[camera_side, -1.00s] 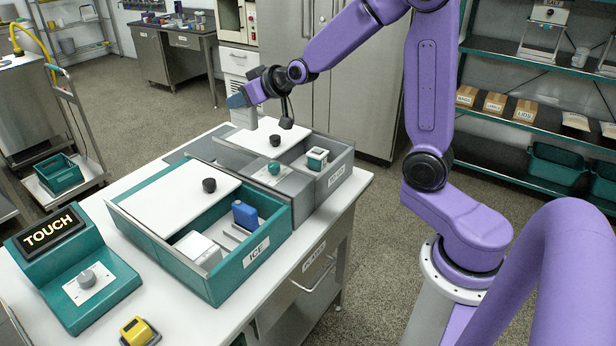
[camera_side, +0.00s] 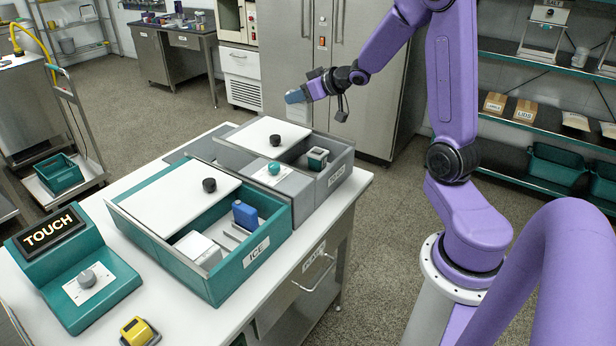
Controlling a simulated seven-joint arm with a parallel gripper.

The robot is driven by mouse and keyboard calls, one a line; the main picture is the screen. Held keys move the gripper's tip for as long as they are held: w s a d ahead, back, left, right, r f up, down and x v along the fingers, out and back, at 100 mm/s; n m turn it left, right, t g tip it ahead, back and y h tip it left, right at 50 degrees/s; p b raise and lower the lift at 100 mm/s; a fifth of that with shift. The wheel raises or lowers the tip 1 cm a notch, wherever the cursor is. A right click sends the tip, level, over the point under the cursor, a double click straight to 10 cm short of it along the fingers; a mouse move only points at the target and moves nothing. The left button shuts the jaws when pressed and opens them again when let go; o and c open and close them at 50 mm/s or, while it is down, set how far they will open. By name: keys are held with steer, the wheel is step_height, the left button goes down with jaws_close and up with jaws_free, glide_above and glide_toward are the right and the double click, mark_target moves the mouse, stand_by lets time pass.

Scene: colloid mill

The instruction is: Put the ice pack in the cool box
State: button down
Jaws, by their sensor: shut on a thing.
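A teal box (camera_side: 210,275) with an ICE label stands on the white table, its white lid (camera_side: 178,200) covering only part of it. Inside its open part are a blue block (camera_side: 245,215), which looks like an ice pack, and a white block (camera_side: 198,248). Behind it is a grey box (camera_side: 338,172) with a label I cannot read and a partly covering white lid (camera_side: 258,138). Which box is the cool box I cannot tell. My gripper (camera_side: 297,100) is shut on a small pale object (camera_side: 298,114), partly hidden, in the air beyond the grey box.
A small white-and-dark item (camera_side: 317,158) sits in the grey box's open part, and a teal knob (camera_side: 274,168) is between the boxes. A TOUCH console (camera_side: 75,265) and a yellow device (camera_side: 138,331) stand at the table's left front. Steel cabinets (camera_side: 370,90) stand behind.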

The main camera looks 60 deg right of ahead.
step_height(320, 180, down, 21)
steer(key=shift+f, duration=0.1)
stand_by(0.9)
steer(key=shift+f, duration=0.15)
steer(key=c, duration=0.8)
jaws_free()
steer(key=shift+r, duration=0.25)
steer(key=v, duration=0.7)
steer(key=shift+s, duration=0.25)
